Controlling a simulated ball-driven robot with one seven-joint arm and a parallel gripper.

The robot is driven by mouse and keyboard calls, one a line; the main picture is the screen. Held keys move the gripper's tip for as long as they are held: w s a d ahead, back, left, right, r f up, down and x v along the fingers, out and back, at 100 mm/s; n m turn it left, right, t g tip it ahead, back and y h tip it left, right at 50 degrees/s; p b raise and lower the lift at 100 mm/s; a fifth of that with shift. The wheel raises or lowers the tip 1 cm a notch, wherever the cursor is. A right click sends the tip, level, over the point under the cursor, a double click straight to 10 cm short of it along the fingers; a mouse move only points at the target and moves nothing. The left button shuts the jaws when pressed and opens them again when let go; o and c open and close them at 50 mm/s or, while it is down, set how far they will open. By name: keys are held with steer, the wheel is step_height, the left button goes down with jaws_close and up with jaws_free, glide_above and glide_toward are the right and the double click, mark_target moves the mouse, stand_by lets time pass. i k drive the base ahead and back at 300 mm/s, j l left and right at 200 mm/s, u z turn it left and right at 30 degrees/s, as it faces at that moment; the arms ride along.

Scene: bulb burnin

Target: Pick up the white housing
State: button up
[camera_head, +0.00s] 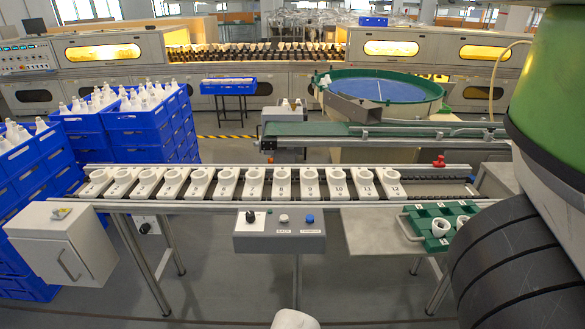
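A white housing (440,227) with a dark round opening sits in the green tray (413,224) at the right, on a grey side table. A second small white piece (462,221) sits in the same tray, just to its right. Several white holders with round openings stand in a row on the conveyor (310,185); numbers such as 8 to 12 show on the right-hand ones. My arm fills the right edge of the view, near the tray. My gripper is not visible, so its state does not show.
A control box (280,234) with a black knob, a white button and a blue button hangs at the conveyor's front. A grey cabinet (62,245) stands at the left. Blue crates (150,136) of white bulbs are stacked behind it. The floor in front is mostly clear.

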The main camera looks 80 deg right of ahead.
mark_target(440, 225)
steer(key=k+j+z, duration=0.1)
steer(key=z, duration=0.35)
steer(key=k+j+z, duration=0.1)
steer(key=z, duration=0.35)
steer(key=k+z, duration=0.15)
steer(key=z, duration=0.3)
steer(key=i, duration=0.4)
